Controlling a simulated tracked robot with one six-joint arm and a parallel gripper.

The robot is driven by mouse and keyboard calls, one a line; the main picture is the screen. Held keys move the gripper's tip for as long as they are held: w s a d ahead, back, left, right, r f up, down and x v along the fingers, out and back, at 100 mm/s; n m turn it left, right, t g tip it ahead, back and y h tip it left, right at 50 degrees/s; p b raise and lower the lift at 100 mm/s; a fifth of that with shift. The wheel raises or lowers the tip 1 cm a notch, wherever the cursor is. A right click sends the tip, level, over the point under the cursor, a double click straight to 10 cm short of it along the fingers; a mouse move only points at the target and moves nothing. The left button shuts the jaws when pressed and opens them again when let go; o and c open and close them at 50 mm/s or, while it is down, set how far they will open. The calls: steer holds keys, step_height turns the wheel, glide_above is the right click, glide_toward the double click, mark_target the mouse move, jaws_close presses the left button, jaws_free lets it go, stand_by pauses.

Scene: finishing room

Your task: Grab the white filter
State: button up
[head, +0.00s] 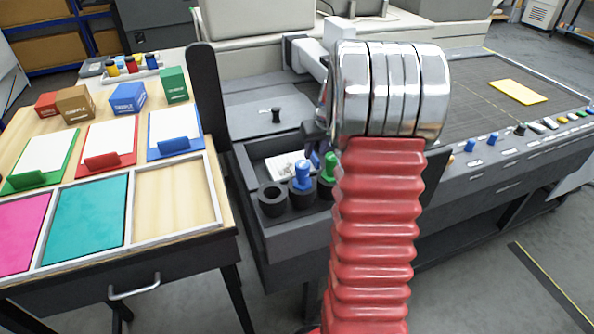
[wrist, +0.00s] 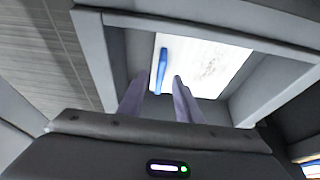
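A flat white panel with faint grey marks (wrist: 215,68), which looks like the white filter, lies in a grey recess in the wrist view. A slim blue piece (wrist: 162,68) stands out over its left part; I cannot tell if it belongs to the panel. In the head view a white marked piece (head: 283,165) shows in the dark tray, probably the same panel. My gripper (wrist: 157,92) has its two purple-grey fingers apart, pointing towards the panel's lower left. Nothing is clearly held between them. In the head view my arm hides most of the gripper.
Dark round holders (head: 272,199) with blue and green knobbed pieces stand at the tray's front. Grey recess walls (wrist: 97,55) surround the panel. A wooden table (head: 180,205) with coloured sheets is left; a yellow pad (head: 518,92) lies on the machine bed right.

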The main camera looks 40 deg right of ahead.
steer(key=shift+x, duration=0.75)
steer(key=shift+c, duration=0.4)
jaws_close()
stand_by(0.8)
